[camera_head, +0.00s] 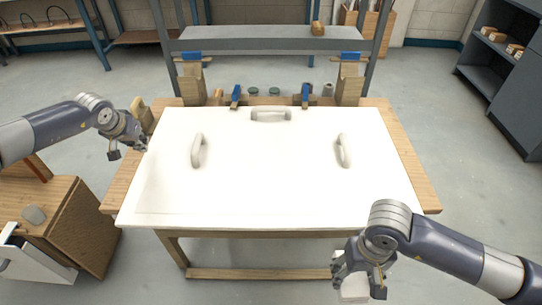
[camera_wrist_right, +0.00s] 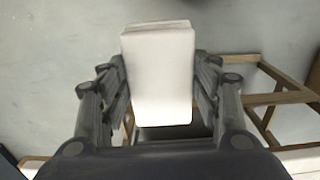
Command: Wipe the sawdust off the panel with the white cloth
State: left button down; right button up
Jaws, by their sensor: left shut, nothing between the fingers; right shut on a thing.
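My right gripper (camera_head: 358,279) is in front of the bench, off the panel's front edge at the right. It is shut on the white cloth (camera_head: 354,290), a folded block that fills the space between the fingers in the right wrist view (camera_wrist_right: 158,75). My left gripper (camera_head: 130,146) is shut and empty by the panel's left edge.
Blue clamps (camera_head: 236,96) and wooden blocks (camera_head: 350,86) stand along the bench's back edge, below a grey shelf (camera_head: 260,38). A wooden cabinet (camera_head: 75,225) with an open drawer stands front left.

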pick_arm(q)
jog(key=shift+f+b, duration=0.5)
jog(key=shift+f, duration=0.3)
pick_arm(e)
jog(key=shift+f, duration=0.5)
pick_arm(q)
jog(key=shift+r, duration=0.15)
pick_arm(e)
jog(key=shift+r, duration=0.1)
